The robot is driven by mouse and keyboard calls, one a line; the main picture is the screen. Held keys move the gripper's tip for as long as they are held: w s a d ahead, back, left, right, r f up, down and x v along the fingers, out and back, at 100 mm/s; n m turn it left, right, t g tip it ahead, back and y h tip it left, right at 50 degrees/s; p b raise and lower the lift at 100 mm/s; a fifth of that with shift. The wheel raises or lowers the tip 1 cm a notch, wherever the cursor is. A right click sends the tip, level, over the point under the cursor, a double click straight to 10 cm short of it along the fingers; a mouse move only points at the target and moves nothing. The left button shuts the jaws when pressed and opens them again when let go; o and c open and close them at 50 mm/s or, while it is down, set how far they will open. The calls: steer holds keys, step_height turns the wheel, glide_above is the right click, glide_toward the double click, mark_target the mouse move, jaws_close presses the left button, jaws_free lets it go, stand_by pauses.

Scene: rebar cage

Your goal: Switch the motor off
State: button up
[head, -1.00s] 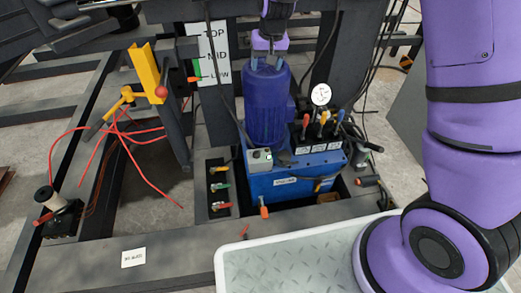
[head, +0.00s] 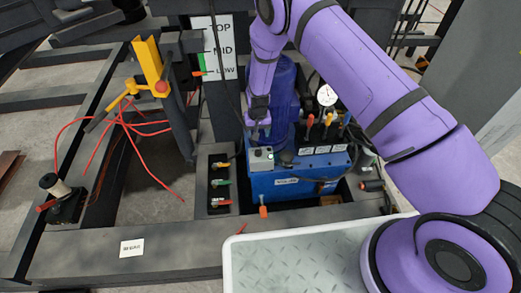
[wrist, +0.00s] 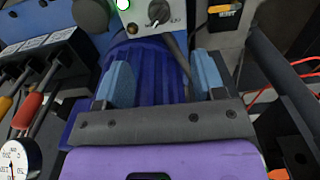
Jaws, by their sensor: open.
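The blue motor (head: 285,92) stands upright on a blue power unit (head: 290,182), partly hidden by my arm. At its front left foot is a small grey switch box (head: 262,160). In the wrist view the switch box (wrist: 148,16) shows at the top edge, with a lit green lamp (wrist: 123,4) and a dark rotary knob (wrist: 159,11) with a white pointer mark. My gripper (head: 261,133) is just above the box, in front of the motor. In the wrist view its two blue-grey fingers (wrist: 163,78) are spread apart with nothing held between them, and the knob lies beyond them.
Levers with coloured handles (head: 325,120) and a pressure gauge (head: 327,95) stand right of the motor. A column of valves (head: 220,182) is at the left. Dark cables hang near the gripper. A yellow post (head: 147,62) with red wires stands further left.

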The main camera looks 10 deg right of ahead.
mark_target(258, 150)
step_height(258, 150, down, 12)
steer(key=shift+s+f, duration=0.1)
stand_by(0.5)
steer(key=shift+c, duration=0.4)
steer(key=c, duration=0.8)
steer(key=shift+c, duration=0.2)
